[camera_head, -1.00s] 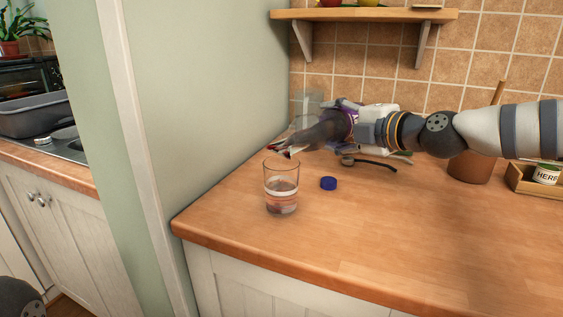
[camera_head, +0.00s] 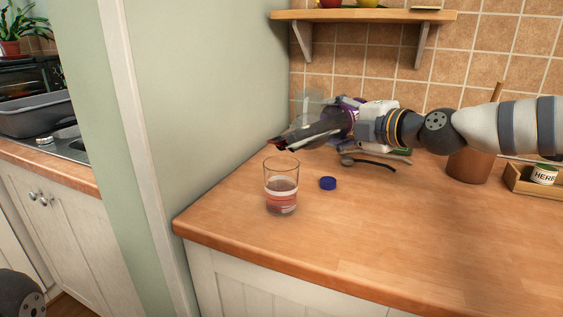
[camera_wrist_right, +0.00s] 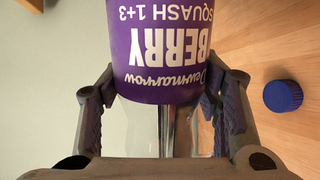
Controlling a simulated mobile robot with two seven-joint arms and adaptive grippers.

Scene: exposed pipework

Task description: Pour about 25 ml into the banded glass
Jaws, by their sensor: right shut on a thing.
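The banded glass (camera_head: 282,188) stands upright near the counter's left edge, with a pale band round it and pinkish-red liquid in its lower part. My right gripper (camera_head: 290,143) is above and just behind the glass. It is shut on the squash bottle, whose purple berry label (camera_wrist_right: 160,48) fills the top of the right wrist view, lettering upside down. In the head view the bottle is mostly hidden by the gripper; a clear part (camera_head: 311,103) shows above it. I cannot make out a stream. My left gripper is not in view.
A blue cap (camera_head: 328,183) lies right of the glass; the right wrist view also shows it (camera_wrist_right: 283,96). A dark-handled utensil (camera_head: 370,163) lies behind. A green wall (camera_head: 220,90) borders the left; the front counter is clear.

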